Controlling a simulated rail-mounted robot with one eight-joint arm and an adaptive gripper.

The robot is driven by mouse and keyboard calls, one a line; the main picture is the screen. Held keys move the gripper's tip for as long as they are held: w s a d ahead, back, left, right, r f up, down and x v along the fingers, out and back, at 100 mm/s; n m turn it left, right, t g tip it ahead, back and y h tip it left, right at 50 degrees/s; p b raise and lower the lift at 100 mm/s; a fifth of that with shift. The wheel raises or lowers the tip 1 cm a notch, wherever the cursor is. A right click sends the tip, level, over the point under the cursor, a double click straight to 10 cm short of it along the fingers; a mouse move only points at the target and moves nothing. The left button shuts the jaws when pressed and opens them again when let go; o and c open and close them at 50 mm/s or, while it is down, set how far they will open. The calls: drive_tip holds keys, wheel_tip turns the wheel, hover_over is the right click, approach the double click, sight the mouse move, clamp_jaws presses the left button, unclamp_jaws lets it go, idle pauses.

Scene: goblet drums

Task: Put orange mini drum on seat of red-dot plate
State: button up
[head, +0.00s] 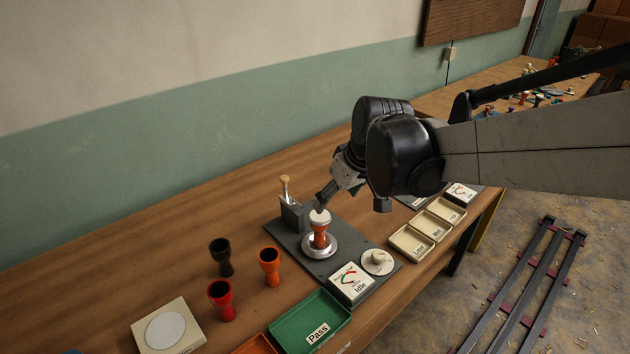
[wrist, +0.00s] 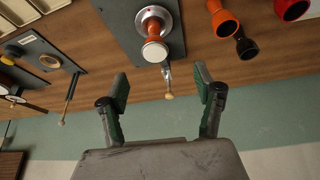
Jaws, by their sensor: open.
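An orange mini drum (head: 319,238) with a white head stands upright on the round silver seat (head: 331,252) of a grey plate (head: 300,252). It also shows in the wrist view (wrist: 155,32). A second orange drum (head: 269,267) stands on the bench left of the plate. It also shows in the wrist view (wrist: 225,22). My gripper (wrist: 163,84) is open and empty. In the head view it is close to the seated drum's white head, and its fingers are partly hidden.
A lever with a beige knob (head: 285,181) rises behind the seat. A black drum (head: 221,257) and a red drum (head: 221,299) stand at left. A green Pass tray (head: 298,312), an Idle gauge card (head: 352,281) and cream trays (head: 411,243) line the front.

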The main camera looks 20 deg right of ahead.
drive_tip(key=s+a+r+m+t+h, duration=0.1)
drive_tip(key=s+r+m+t, duration=0.1)
drive_tip(key=s, duration=1.3)
drive_tip(key=shift+s+r+m, duration=0.25)
drive_tip(key=shift+s+m, duration=0.05)
drive_tip(key=shift+m, duration=0.5)
